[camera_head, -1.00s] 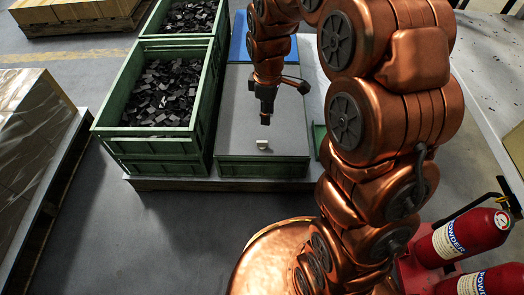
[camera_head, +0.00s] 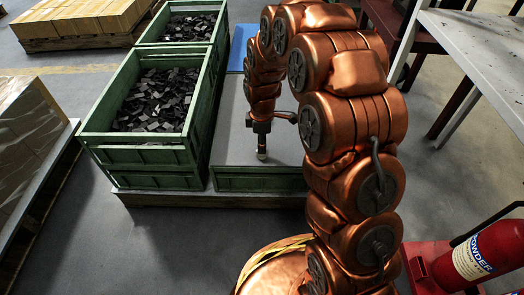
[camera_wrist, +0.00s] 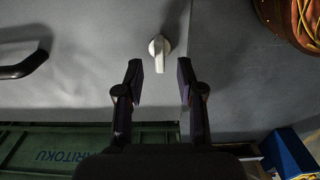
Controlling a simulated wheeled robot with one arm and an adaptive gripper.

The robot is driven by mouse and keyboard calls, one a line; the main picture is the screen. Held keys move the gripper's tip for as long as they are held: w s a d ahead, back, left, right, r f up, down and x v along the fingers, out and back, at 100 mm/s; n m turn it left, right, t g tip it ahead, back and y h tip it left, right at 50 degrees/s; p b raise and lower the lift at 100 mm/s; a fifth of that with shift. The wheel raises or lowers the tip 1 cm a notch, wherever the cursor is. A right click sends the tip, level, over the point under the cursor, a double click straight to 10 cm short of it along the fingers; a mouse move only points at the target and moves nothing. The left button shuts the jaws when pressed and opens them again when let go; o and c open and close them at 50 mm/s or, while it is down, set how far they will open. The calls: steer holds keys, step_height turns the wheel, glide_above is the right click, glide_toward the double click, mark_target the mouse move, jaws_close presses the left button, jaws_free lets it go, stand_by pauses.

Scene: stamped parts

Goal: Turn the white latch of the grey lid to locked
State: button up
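The white latch (camera_wrist: 159,48) is a small knob with a pointed tab on the grey lid (camera_wrist: 90,85). In the wrist view it lies just beyond my open fingertips, centred between them, with its tab pointing toward the gripper. My gripper (camera_wrist: 160,80) is open and empty; a gap separates its two dark fingers. In the head view my gripper (camera_head: 262,155) hangs over the front part of the grey lid (camera_head: 232,150), and the latch is hidden or too small to tell apart there. I cannot tell the gripper's height above the lid.
Green crates of dark parts (camera_head: 150,155) stand left of the lid. A dark handle (camera_wrist: 25,65) is at the left in the wrist view. Open floor (camera_head: 170,240) lies in front.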

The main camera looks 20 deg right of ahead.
steer(key=shift+f+b, duration=0.45)
steer(key=shift+f, duration=1.1)
jaws_close()
